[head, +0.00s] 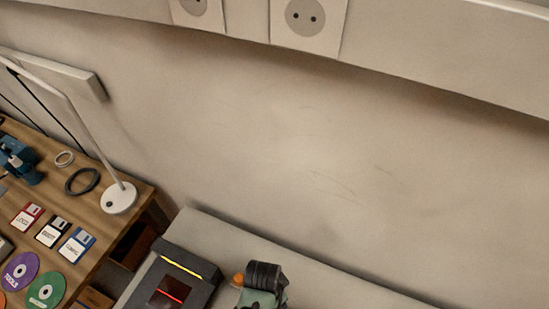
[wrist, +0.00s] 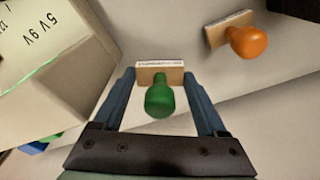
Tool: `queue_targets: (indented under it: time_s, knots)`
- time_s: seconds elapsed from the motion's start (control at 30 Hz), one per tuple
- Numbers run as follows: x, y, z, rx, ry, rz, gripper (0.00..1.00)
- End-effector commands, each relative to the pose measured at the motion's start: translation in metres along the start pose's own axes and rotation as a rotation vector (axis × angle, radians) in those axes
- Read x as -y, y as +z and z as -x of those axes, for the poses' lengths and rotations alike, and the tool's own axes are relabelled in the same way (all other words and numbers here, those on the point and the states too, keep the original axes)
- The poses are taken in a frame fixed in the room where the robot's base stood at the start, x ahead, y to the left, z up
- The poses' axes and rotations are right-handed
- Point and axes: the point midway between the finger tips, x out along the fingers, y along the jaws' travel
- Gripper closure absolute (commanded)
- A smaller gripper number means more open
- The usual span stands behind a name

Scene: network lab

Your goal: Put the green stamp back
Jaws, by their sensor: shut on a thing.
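The green stamp (wrist: 160,98) is in the wrist view, with a green knob handle and a wooden base block. My gripper (wrist: 160,76) is shut on it, one blue finger on each side of the wooden base. The knob points back toward the palm. In the head view only part of my arm's end shows at the bottom edge, and the green stamp cannot be made out there. Whether the stamp touches the surface behind it I cannot tell.
An orange stamp (wrist: 247,42) is at the upper right in the wrist view. A pale box (wrist: 50,60) marked "5V 9V" is close on the left. In the head view a dark device (head: 203,286) with lit strips stands left of my arm; a wooden desk (head: 135,215) holds a lamp (head: 118,198) and disks.

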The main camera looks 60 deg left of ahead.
Motion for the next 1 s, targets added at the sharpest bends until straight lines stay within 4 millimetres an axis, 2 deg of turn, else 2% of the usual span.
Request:
queue_targets:
  time_s: [0.27,0.7,0.73,0.77,1.0]
  knots:
    - [0.0,0.004,-0.035,0.001,0.001,0.001,0.61]
    - [-0.001,0.005,-0.042,0.0,0.001,0.0,0.61]
    - [-0.001,0.005,-0.04,0.0,0.001,0.0,0.2]
    - [-0.001,0.005,-0.04,0.0,0.001,0.0,0.15]
    - [-0.001,0.005,-0.04,0.0,0.001,0.0,0.13]
